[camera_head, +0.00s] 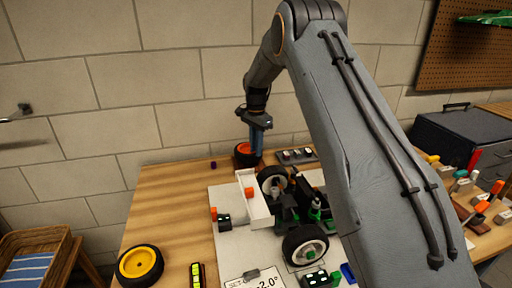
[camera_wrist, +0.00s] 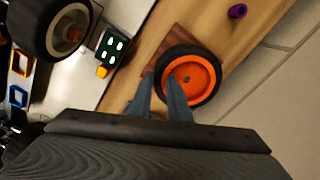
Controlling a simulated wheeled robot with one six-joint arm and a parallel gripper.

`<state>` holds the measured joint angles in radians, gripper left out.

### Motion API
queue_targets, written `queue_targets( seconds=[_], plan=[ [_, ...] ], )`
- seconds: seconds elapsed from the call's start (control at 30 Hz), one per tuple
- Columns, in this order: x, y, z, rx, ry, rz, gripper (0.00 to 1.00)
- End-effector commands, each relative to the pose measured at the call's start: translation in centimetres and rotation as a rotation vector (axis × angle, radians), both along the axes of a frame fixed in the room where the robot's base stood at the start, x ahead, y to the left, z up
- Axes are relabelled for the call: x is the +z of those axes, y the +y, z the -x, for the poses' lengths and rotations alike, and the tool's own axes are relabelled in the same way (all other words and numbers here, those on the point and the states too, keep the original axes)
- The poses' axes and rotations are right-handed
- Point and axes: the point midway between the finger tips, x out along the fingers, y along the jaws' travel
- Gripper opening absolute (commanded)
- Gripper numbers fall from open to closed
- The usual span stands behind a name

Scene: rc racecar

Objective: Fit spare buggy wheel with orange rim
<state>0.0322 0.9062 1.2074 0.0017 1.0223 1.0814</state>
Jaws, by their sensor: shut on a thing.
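The spare wheel with the orange rim (camera_head: 243,152) is at the back edge of the workbench, behind the buggy. In the wrist view its orange rim (camera_wrist: 192,78) and black tyre lie face up over a brown wooden base. My gripper (camera_head: 257,152) reaches down to the wheel; its blue-grey fingers (camera_wrist: 162,82) are shut on the wheel's near side. The exact contact is partly hidden. The dark buggy (camera_head: 292,205) stands on a pale mat, with white-rimmed wheels (camera_head: 306,246) showing at its front and back. My arm covers its right side.
A yellow-rimmed wheel (camera_head: 139,264) lies at the front left. A white upright bracket (camera_head: 255,199) stands beside the buggy. A small purple piece (camera_wrist: 237,11) lies near the orange wheel. Pens and a grey toolbox (camera_head: 463,138) are at the right. The left bench is mostly clear.

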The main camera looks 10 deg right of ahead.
Motion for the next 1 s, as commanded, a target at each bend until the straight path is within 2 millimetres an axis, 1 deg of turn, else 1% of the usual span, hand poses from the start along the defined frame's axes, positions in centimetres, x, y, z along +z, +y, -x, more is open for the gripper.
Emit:
queue_targets(
  seconds=[0.67,0.7,0.77,0.8,0.83,1.0],
  plan=[
    [-1.5,0.0,0.0,0.0,-0.001,0.0,0.0],
    [-1.5,0.0,0.0,0.0,-0.001,0.0,0.19],
    [-1.5,0.0,0.0,0.0,-0.001,0.0,0.29],
    [-1.5,0.0,0.0,0.0,-0.001,0.0,0.36],
    [-1.5,0.0,0.0,0.0,-0.001,0.0,0.38],
    [-1.5,0.0,0.0,0.0,-0.001,0.0,0.38]
  ],
)
